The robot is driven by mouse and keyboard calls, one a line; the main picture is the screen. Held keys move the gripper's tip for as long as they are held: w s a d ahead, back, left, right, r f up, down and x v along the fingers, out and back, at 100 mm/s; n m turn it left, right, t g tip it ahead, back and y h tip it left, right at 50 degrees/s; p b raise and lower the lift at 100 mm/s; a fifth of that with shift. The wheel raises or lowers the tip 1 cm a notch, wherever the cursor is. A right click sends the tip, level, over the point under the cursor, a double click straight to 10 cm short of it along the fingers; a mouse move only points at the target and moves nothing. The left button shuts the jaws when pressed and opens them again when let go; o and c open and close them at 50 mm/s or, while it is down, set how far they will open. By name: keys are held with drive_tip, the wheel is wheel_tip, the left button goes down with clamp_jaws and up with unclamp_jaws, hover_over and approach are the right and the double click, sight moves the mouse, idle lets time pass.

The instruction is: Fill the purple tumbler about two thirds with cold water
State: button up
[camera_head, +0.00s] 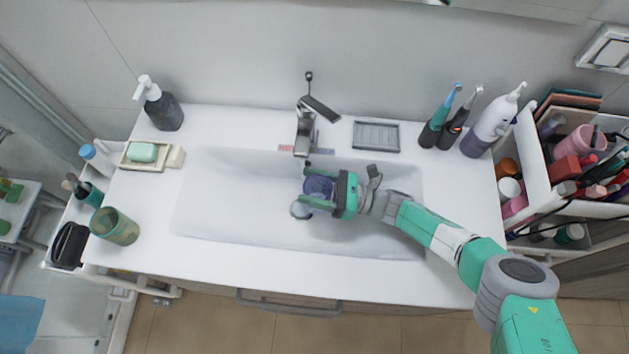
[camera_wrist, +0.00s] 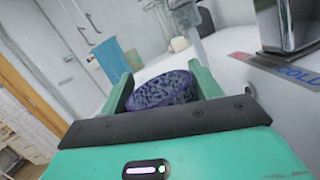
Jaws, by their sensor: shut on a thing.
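The purple tumbler (camera_head: 319,185) is over the white sink basin, just below and beside the faucet (camera_head: 304,135). My gripper (camera_head: 309,187) reaches in from the right and is shut on it. In the wrist view the tumbler (camera_wrist: 160,90) sits between my two green fingers, its rim and dark speckled inside showing. The water level inside cannot be told. A blue COLD label (camera_wrist: 297,77) lies beside the faucet body.
A soap dish (camera_head: 142,165), green cup (camera_head: 114,226) and dark pump bottle (camera_head: 163,110) stand left. A grey tray (camera_head: 376,136) and bottles (camera_head: 492,122) stand right.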

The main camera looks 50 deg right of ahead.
drive_tip(key=shift+w+f+b, duration=0.1)
drive_tip(key=shift+w+b, duration=0.1)
drive_tip(key=shift+b, duration=0.1)
drive_tip(key=w+b, duration=0.1)
drive_tip(key=w+d+b, duration=0.1)
drive_tip(key=w, duration=0.1)
drive_tip(key=w+b, duration=0.2)
drive_tip(key=shift+w+d, duration=0.25)
drive_tip(key=shift+d, duration=0.1)
idle(1.8)
